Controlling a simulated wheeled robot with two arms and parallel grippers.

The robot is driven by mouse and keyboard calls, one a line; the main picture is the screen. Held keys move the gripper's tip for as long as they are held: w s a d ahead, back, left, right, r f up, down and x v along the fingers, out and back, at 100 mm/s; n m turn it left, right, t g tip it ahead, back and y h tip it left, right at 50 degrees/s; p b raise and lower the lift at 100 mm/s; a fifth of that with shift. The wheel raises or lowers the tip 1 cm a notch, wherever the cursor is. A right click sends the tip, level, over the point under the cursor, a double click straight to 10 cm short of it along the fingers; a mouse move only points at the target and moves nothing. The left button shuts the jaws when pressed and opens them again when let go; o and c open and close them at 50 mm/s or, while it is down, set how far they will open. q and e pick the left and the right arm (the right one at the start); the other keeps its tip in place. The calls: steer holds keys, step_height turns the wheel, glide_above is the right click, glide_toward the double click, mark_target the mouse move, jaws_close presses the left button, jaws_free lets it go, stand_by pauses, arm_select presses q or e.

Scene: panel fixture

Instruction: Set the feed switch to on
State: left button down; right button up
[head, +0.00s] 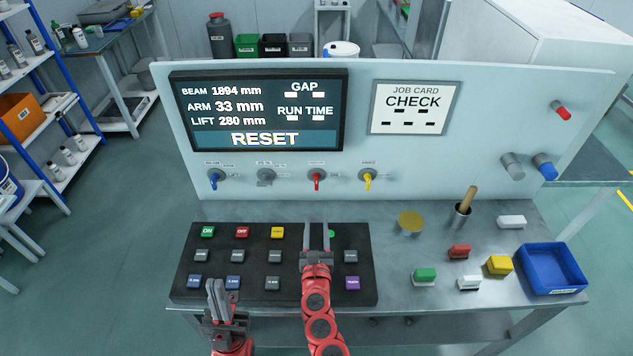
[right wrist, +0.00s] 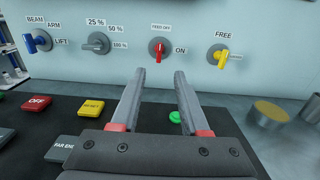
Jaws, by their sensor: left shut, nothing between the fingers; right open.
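The feed switch (head: 317,179) is a red knob on the upright panel. It also shows in the right wrist view (right wrist: 159,48), with a FEED OFF label above it and ON to its right. Its handle stands roughly vertical, toward FEED OFF. My right gripper (head: 316,226) is open and empty, its fingers pointing at the panel below the knob. In the right wrist view the fingertips (right wrist: 160,75) lie either side of the knob's line, apart from it. My left gripper (head: 216,284) is shut and empty at the front left of the button board.
A blue knob (head: 215,179), a grey knob (head: 266,177) and a yellow knob (head: 368,179) share the feed switch's row. The black button board (head: 215,230) lies under my grippers. A blue tray (head: 553,270) and loose blocks are at right. The screen (head: 258,111) reads RESET.

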glide_toward(316, 183)
steer(key=w+b, duration=0.4)
steer(key=w, duration=0.6)
steer(key=shift+w+d+f, duration=0.1)
steer(key=shift+w+f, duration=0.05)
steer(key=shift+w, duration=0.25)
jaws_close()
